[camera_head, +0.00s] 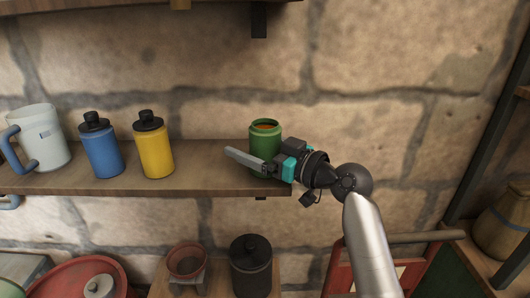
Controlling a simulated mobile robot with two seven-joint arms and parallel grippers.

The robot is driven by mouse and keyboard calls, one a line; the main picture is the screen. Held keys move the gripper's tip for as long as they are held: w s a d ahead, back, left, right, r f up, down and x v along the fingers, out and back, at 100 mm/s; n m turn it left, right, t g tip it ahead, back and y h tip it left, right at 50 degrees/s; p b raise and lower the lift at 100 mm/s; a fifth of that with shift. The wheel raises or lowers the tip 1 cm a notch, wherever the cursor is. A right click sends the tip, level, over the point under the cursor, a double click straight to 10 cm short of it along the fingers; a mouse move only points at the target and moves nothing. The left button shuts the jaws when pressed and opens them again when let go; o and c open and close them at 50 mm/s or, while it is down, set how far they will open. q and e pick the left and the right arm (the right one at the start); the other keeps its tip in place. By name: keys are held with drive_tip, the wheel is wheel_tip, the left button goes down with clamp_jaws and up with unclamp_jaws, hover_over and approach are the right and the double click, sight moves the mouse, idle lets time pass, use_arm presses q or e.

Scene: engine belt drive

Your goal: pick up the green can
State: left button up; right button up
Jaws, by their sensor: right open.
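The green can (264,133) stands upright on a wooden shelf (205,178), near the shelf's right end. Its top is open and shows something orange-brown inside. My right gripper (240,158) comes in from the right, in front of the can, and is open. One pale finger reaches left across the can's lower front and hides part of it. The other finger is hidden, so I cannot tell whether the can is between the fingers or touched by them. My left gripper is not in view.
A yellow bottle (154,147), a blue bottle (102,150) and a pale jug (42,137) stand left of the can. The shelf between yellow bottle and can is clear. A stone wall (350,65) is behind. Below are a dark canister (251,270) and a reddish pot (187,259).

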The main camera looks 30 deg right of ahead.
clamp_jaws()
idle(0.8)
